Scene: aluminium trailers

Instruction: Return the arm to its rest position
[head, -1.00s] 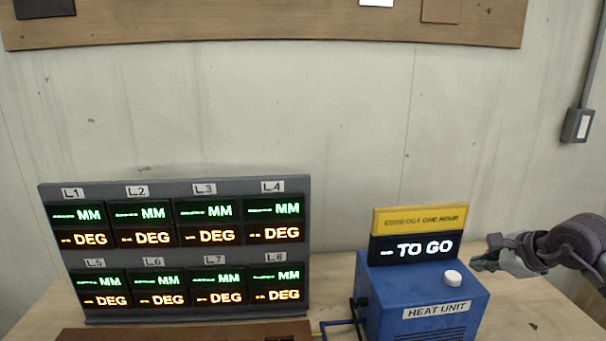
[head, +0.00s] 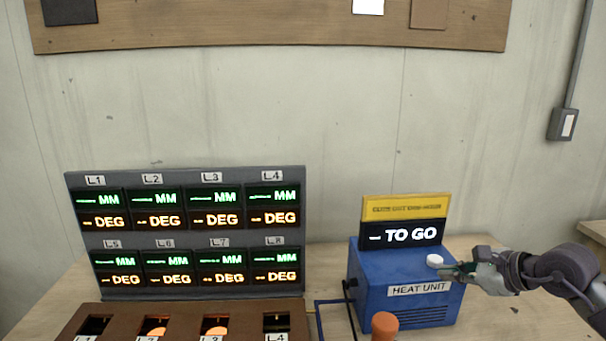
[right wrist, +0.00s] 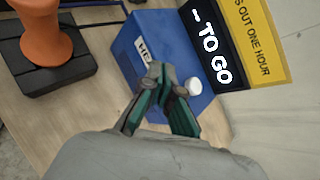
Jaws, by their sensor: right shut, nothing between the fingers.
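My right gripper (head: 462,270) is shut and empty. In the head view it comes in from the right, at the right side of the blue heat unit (head: 368,290), with its tips close to the white button (head: 434,261) on top. In the right wrist view my shut fingertips (right wrist: 162,75) show in front of the heat unit (right wrist: 125,48), beside the white button (right wrist: 193,86). I cannot tell whether the tips touch the unit. My left gripper does not show.
A display panel (head: 190,170) with MM and DEG readouts stands left. A brown slotted box (head: 190,316) lies before it. An orange-handled object (head: 383,325) stands in front of the heat unit; its dark base shows in the right wrist view (right wrist: 70,75). Bare table lies right of the unit.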

